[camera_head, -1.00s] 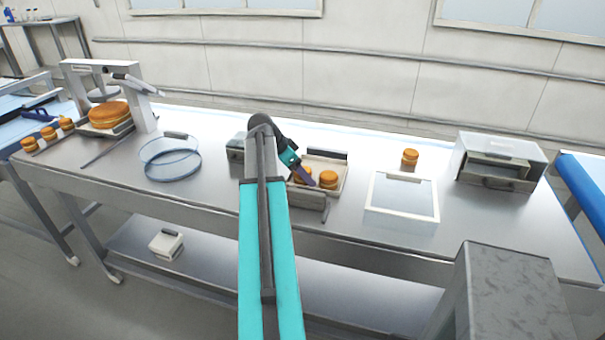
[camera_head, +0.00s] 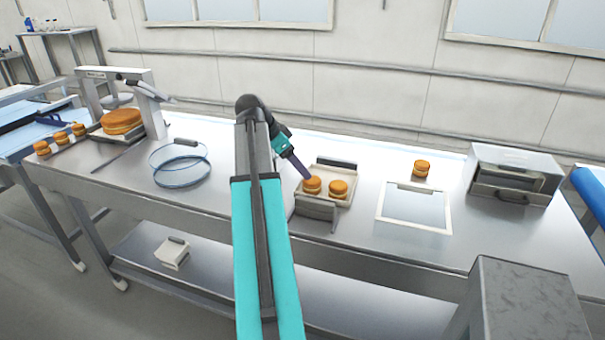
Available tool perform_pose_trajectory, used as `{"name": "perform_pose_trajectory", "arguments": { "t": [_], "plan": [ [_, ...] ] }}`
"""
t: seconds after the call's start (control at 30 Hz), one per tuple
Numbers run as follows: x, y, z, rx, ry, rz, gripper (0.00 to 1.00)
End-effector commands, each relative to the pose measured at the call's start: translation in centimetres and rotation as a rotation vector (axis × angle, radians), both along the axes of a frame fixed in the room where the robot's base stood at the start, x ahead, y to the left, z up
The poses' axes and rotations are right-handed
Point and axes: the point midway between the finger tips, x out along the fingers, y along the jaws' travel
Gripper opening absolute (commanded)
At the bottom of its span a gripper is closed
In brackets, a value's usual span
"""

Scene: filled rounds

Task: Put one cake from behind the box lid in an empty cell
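A shallow pale box (camera_head: 347,172) stands on the steel table at the centre, with two orange-brown cakes in its front part, a left cake (camera_head: 312,186) and a right cake (camera_head: 338,189). The back part looks bare, but cell walls are too small to make out. A flat white-framed lid (camera_head: 446,216) with a clear pane is to the right of the box. One cake (camera_head: 421,168) stands alone behind the lid. My gripper (camera_head: 305,174), with purple fingers, points down at the left cake's upper left edge. Contact and finger gap cannot be made out.
A grey case (camera_head: 514,175) stands right of the lone cake. A clear round cover (camera_head: 180,165) lies left of my arm. A slicer-like stand (camera_head: 155,110) with a large cake (camera_head: 121,121) and several small cakes is at far left. Table behind the box is clear.

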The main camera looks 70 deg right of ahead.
Motion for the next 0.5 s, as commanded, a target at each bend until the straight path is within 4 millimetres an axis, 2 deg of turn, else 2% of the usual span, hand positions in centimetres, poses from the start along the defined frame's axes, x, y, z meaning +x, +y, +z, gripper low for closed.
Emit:
{"name": "perform_pose_trajectory", "arguments": {
  "t": [0.2,0.5],
  "plan": [
    [0.8,0.7,1.6,-0.001,0.000,0.001,0.67],
    [0.9,1.0,2.1,-0.001,0.001,0.000,0.67]
  ]
}}
